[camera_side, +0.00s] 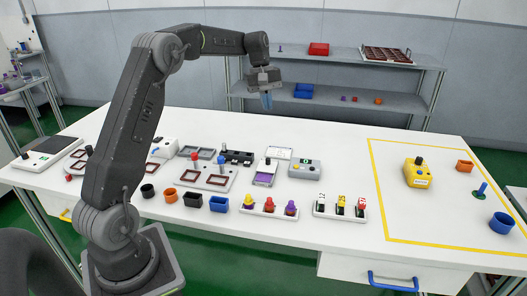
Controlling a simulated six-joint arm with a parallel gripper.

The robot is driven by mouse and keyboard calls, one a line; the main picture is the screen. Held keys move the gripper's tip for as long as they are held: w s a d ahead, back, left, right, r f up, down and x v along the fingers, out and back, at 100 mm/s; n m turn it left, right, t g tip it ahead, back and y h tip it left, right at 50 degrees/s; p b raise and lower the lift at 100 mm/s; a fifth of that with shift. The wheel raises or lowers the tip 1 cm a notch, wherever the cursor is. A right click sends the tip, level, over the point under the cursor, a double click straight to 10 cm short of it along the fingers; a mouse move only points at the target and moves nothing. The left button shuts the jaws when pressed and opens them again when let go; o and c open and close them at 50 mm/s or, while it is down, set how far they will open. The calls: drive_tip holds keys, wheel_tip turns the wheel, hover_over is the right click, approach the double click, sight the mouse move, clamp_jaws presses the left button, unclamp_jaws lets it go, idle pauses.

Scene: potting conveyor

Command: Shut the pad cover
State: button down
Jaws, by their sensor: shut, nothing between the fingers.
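A small pale case with a purple pad (264,179) lies on the white table near the middle. A light panel that looks like its cover (278,154) shows just behind it; at this size I cannot tell for sure how the two join or at what angle the panel stands. The purple pad shows uncovered. My gripper (266,101) is high above the table, behind and above the pad, pointing down. Its bluish fingers are together and hold nothing. It touches nothing.
A grey box with a green mark (304,169) stands right of the pad, a black fixture (237,157) to its left. Coloured cups (219,204) and a rack of coloured pieces (269,208) are in front. A yellow box (418,174) stands inside the yellow-lined area.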

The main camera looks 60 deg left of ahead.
sight(267, 164)
drive_tip(key=a+f+n+h, duration=0.2)
drive_tip(key=a+f+n, duration=0.2)
drive_tip(key=a+f, duration=0.55)
drive_tip(key=x, duration=1)
drive_tip(key=shift+w+a+f, duration=0.1)
drive_tip(key=shift+a+f, duration=0.1)
drive_tip(key=shift+a, duration=0.2)
drive_tip(key=shift+d+r, duration=0.2)
drive_tip(key=shift+d, duration=1.7)
drive_tip(key=shift+s+d, duration=1.95)
